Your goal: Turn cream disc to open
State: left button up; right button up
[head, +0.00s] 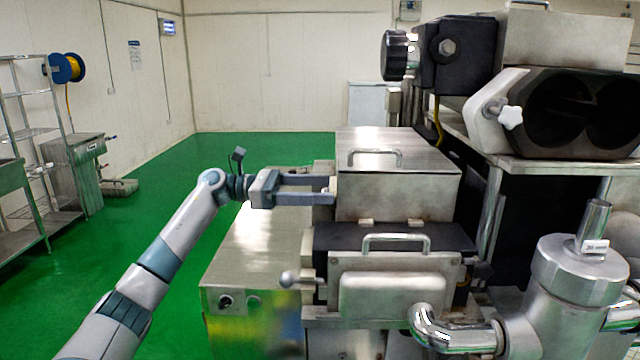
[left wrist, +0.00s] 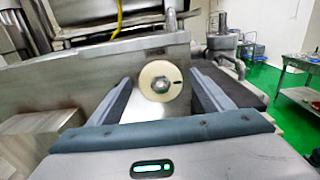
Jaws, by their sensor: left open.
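The cream disc (left wrist: 160,81) is a round cream knob with a metal hex centre and a small dark mark on its right side. In the left wrist view it sits on the metal side wall of the machine. My left gripper (left wrist: 162,92) is open, and its two fingers point at the wall with the disc between them in the picture. I cannot tell whether the fingers touch it. In the head view my left gripper (head: 332,190) reaches from the left to the side of the steel hopper box (head: 398,185); the disc is not clearly visible there. My right gripper is not in view.
A lever with a ball end (head: 290,279) sticks out left of the front block. Pipes and a steel cylinder (head: 580,270) stand at the right.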

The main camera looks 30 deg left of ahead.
pick_arm(q)
jog(key=shift+w+d, duration=0.1)
jog(key=shift+c, duration=0.2)
jog(key=c, duration=1)
jog(key=shift+f+n, duration=0.1)
jog(key=shift+n, duration=0.3)
jog(key=shift+w+a+f+n+p, duration=0.1)
jog(key=shift+n+p, duration=0.35)
jog(key=shift+n, duration=2.4)
jog(key=shift+w+a+f+n+p, duration=0.1)
jog(key=shift+n+p, duration=0.4)
jog(key=shift+n, duration=2.4)
jog(key=shift+w+f+n+p, duration=0.1)
jog(key=shift+n+p, duration=0.35)
jog(key=shift+n, duration=2.4)
